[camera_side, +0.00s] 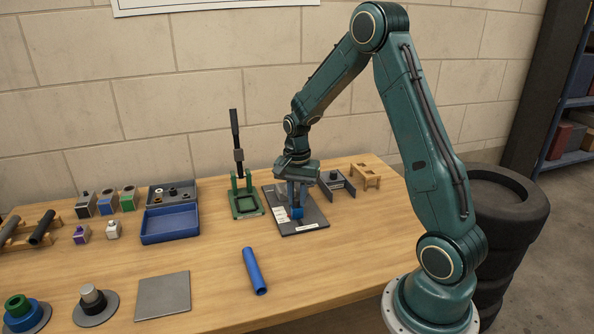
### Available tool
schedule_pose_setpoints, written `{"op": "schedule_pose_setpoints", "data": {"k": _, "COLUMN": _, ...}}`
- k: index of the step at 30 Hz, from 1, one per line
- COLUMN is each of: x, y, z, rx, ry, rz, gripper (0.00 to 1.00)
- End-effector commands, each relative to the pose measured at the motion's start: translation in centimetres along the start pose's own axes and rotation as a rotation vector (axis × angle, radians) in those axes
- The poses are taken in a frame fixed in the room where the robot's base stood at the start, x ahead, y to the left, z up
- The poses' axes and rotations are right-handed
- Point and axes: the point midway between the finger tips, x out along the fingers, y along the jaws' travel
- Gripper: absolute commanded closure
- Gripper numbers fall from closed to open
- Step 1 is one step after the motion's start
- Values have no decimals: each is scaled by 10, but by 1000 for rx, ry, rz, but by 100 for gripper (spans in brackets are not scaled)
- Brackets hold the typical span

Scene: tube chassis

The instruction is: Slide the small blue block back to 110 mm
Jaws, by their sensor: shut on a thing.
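The small blue block (297,213) sits on a dark grey plate (310,223) with white label strips, right of the table's middle. My gripper (297,205) points down over the plate and is shut on the blue block. The block is small in the picture and partly covered by the fingers. The markings on the labels are too small to read, so the block's distance along the plate cannot be told.
A green stand with a black lever (243,195) is close on the left. A dark bracket (336,184) and a wooden stand (365,177) are at the right. A blue tube (255,271) lies in front. A blue tray (170,224) is further left. The front right table is clear.

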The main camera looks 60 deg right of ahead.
Motion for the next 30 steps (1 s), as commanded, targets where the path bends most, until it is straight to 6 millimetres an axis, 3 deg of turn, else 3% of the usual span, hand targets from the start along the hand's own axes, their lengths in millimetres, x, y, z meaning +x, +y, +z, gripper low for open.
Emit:
{"op": "schedule_pose_setpoints", "data": {"k": 9, "x": -1, "y": -19, "z": -28, "rx": 1, "ry": 3, "rz": -4, "gripper": 100}}
{"op": "schedule_pose_setpoints", "data": {"k": 20, "x": -1, "y": -23, "z": -34, "rx": 1, "ry": 8, "rz": -9, "gripper": 100}}
{"op": "schedule_pose_setpoints", "data": {"k": 21, "x": -1, "y": -23, "z": -34, "rx": 2, "ry": 8, "rz": -9, "gripper": 78}}
{"op": "schedule_pose_setpoints", "data": {"k": 24, "x": -1, "y": -23, "z": -34, "rx": 1, "ry": 7, "rz": -8, "gripper": 59}}
{"op": "schedule_pose_setpoints", "data": {"k": 30, "x": -1, "y": -22, "z": -32, "rx": 1, "ry": 4, "rz": -5, "gripper": 59}}
